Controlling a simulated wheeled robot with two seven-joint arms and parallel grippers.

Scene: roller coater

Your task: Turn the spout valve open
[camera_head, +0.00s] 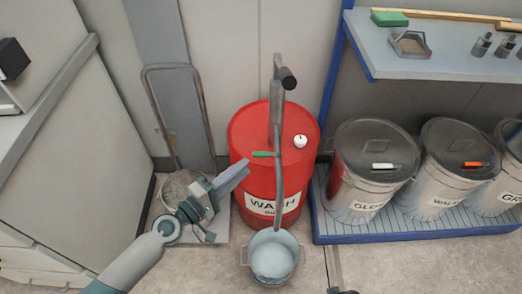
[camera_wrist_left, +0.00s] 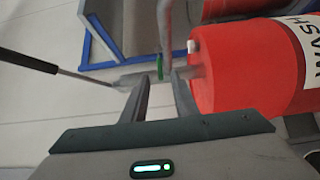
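The spout valve shows as a small green lever (camera_head: 263,154) on the grey spout pipe (camera_head: 278,185) in front of the red WASH drum (camera_head: 252,130). In the left wrist view the green lever (camera_wrist_left: 160,66) lies just beyond my fingertips, roughly in line with the gap between them. My left gripper (camera_head: 244,166) is left of the pipe and close to the lever. In the wrist view the gripper (camera_wrist_left: 159,79) has its fingers apart, with nothing clearly held. Contact with the lever cannot be told.
A bucket (camera_head: 260,279) stands under the spout. The pump's black handle (camera_head: 287,78) sticks out above the drum. A hand cart (camera_head: 200,110) stands behind my left arm. Lidded bins (camera_head: 352,205) stand on a blue-edged platform at right, below a shelf (camera_head: 440,66).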

